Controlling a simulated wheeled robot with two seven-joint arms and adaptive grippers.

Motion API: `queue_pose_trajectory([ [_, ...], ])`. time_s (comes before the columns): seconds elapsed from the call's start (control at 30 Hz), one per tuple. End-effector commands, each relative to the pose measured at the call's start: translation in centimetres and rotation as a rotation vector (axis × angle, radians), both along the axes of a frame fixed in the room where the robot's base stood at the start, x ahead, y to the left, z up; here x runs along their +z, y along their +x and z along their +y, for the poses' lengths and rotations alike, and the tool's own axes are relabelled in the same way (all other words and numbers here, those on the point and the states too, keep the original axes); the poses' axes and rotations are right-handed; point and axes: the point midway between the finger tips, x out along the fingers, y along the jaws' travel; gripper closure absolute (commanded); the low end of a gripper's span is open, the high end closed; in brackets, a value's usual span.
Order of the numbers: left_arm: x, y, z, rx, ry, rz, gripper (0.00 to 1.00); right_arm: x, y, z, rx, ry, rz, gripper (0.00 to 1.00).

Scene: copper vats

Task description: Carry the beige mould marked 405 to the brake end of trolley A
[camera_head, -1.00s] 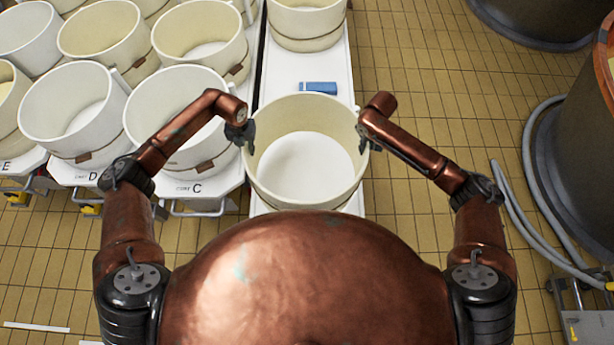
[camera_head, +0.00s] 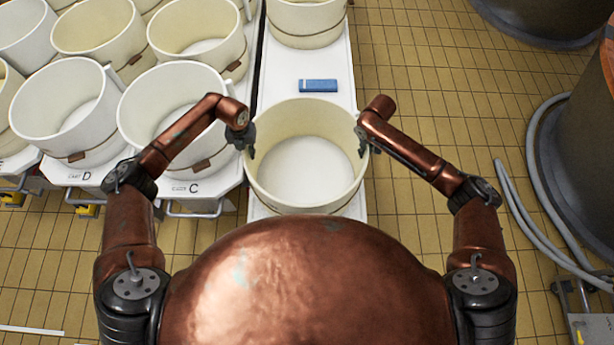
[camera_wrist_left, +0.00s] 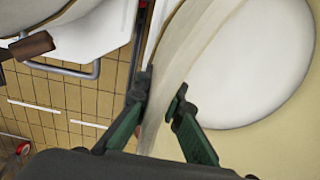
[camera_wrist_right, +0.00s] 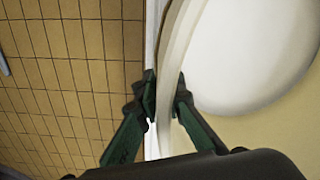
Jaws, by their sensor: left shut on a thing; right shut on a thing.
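A round beige mould (camera_head: 306,168) with a white floor is between my two arms in the head view, over the near part of a long white trolley top (camera_head: 284,62). No number on it is readable. My left gripper (camera_head: 249,140) is shut on its left rim; in the left wrist view the fingers (camera_wrist_left: 163,95) pinch the wall (camera_wrist_left: 172,75). My right gripper (camera_head: 363,139) is shut on its right rim; in the right wrist view the fingers (camera_wrist_right: 166,92) straddle the wall (camera_wrist_right: 176,60). The mould is empty. I cannot tell whether its base touches the trolley.
A blue block (camera_head: 318,86) lies on the white top just beyond the mould. Another beige mould (camera_head: 306,22) stands further back. Trolleys marked C (camera_head: 213,186) and D (camera_head: 62,172) carry several moulds at left. Tiled floor is open at right, before a dark vat (camera_head: 585,165) and grey hose (camera_head: 530,205).

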Motion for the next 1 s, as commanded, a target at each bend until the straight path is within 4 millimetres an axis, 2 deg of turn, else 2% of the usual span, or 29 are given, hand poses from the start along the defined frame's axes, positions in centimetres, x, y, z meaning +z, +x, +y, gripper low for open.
queue_pose_trajectory([
  [0.2,-1.3,0.0,0.0,0.000,-0.001,0.002,1.00,-1.3,0.0,0.0,0.000,0.000,0.002,1.00],
  [0.23,-1.2,-0.1,0.0,0.000,0.000,0.004,0.90,-1.2,-0.1,0.0,0.000,0.000,0.004,0.90],
  [0.47,-1.0,-0.1,0.0,0.000,0.000,0.003,0.75,-1.0,-0.1,0.0,0.000,0.000,0.003,0.75],
  [0.73,-1.0,-0.1,0.0,0.000,0.000,0.003,0.75,-1.1,-0.1,0.0,0.000,0.000,0.003,0.75],
  [0.87,0.0,0.0,0.0,0.000,0.000,0.001,0.75,-1.1,-0.1,0.0,0.000,0.000,0.003,0.75],
  [1.0,2.4,0.1,0.0,-0.002,0.001,-0.001,0.75,-1.1,-0.1,0.0,0.000,0.000,0.003,0.75],
])
